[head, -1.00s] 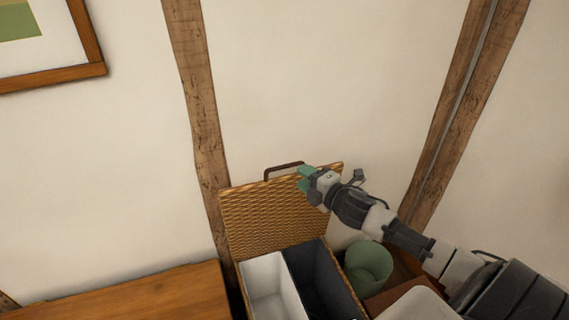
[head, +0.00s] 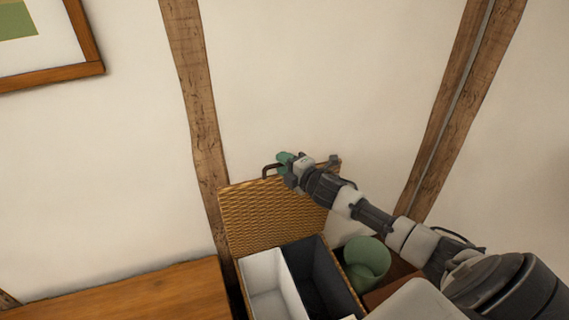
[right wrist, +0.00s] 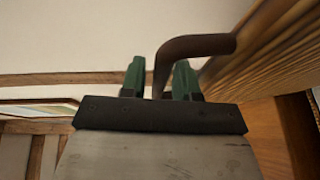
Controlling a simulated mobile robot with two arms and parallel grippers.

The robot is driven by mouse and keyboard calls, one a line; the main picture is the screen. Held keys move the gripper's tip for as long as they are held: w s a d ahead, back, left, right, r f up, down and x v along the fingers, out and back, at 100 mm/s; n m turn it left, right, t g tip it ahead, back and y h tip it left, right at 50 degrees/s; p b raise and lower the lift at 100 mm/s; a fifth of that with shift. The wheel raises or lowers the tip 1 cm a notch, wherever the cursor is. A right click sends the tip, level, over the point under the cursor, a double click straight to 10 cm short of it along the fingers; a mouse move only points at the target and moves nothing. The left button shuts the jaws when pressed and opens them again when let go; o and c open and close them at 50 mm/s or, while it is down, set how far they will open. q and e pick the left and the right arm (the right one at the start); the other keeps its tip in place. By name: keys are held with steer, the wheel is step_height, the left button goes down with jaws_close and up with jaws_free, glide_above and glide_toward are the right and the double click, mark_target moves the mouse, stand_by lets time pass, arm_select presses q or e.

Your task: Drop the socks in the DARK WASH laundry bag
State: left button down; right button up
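A wicker hamper stands with its woven lid (head: 262,218) raised against the wall. Inside are a white-lined bag (head: 265,278) on the left and a dark-lined bag (head: 318,275) on the right; no label is readable. A brown handle (head: 268,170) sits on the lid's top edge. My right gripper (head: 284,162) is at this handle. I see no socks. My left gripper is out of view.
A green round container (head: 367,262) stands right of the hamper on a brown surface. A wooden furniture top (head: 150,298) is at the lower left. Timber posts (head: 195,110) and a framed picture (head: 85,60) are on the wall behind.

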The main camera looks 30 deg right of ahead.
jaws_close()
steer(key=shift+f, duration=0.1)
